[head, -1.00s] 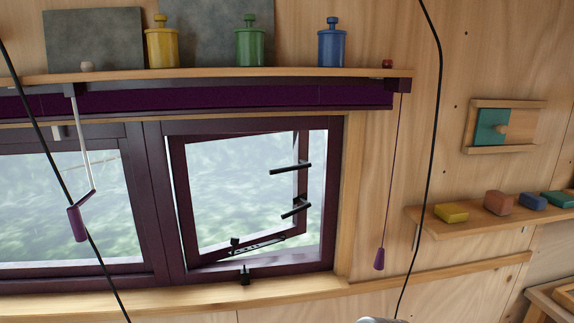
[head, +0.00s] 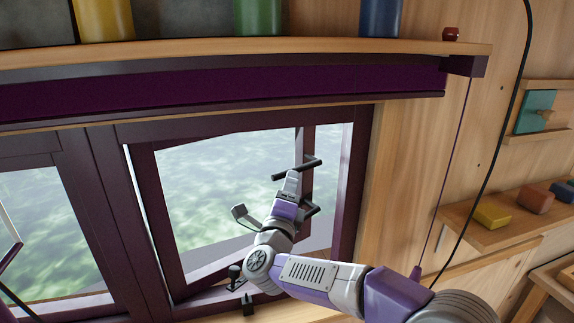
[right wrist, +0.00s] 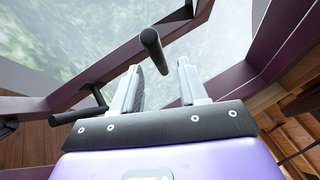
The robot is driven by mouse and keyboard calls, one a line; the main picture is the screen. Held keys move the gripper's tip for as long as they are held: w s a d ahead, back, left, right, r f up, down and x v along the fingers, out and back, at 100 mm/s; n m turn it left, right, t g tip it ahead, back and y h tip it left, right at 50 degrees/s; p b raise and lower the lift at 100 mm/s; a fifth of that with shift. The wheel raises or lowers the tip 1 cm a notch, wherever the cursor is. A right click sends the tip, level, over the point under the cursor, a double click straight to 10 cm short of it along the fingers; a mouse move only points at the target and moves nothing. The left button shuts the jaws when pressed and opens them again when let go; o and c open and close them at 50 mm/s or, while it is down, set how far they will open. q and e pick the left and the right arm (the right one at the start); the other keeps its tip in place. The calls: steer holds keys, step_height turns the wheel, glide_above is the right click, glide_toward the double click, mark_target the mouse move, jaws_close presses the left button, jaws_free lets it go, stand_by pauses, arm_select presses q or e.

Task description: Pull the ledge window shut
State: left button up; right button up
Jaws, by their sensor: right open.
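The ledge window (head: 143,200) is a purple-framed sash that stands open, tilted out of its fixed frame (head: 362,170). Two dark bar handles are on its right stile: an upper handle (head: 312,162) and a lower handle (head: 310,209), partly hidden by my arm. My right gripper (head: 291,178) is at the upper handle, below it in the head view. In the right wrist view my right gripper (right wrist: 157,74) is open, with a dark handle (right wrist: 152,42) lined up between its fingertips, not gripped. Another handle (right wrist: 80,115) lies left of the fingers. My left gripper is out of view.
A shelf (head: 200,50) with yellow, green and blue canisters runs above the window. A pull cord (head: 453,165) hangs at the right, near my arm. A black stay peg (head: 234,272) sits at the sill. A ledge with coloured blocks (head: 491,216) is on the right wall.

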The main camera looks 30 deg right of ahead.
steer(key=p+x, duration=0.1)
steer(key=x, duration=0.5)
steer(key=shift+w+f, duration=0.1)
steer(key=shift+f, duration=0.05)
steer(key=shift+c, duration=0.2)
jaws_close()
